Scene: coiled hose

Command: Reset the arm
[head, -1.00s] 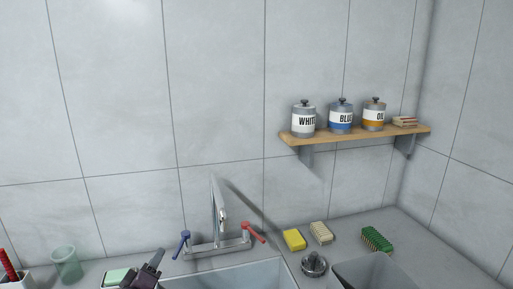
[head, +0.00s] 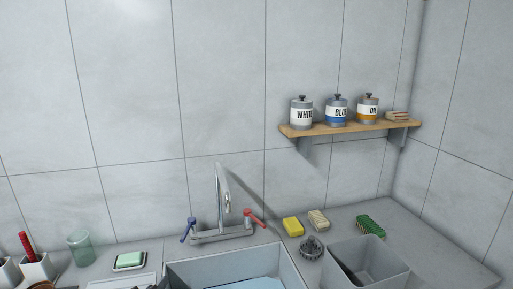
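Only a small dark tip of my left gripper (head: 160,286) shows at the bottom edge of the head view, at the left front of the sink (head: 290,264). The rest of it is cut off by the frame, so I cannot tell whether it is open or shut or holds anything. My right gripper is not in view. No hose is visible.
A faucet (head: 222,205) with blue and red handles stands behind the sink. Green soap (head: 130,259), a glass (head: 80,248), a yellow sponge (head: 293,227), a green brush (head: 370,226) and a grey bin (head: 385,262) line the counter. A shelf (head: 350,129) holds three canisters.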

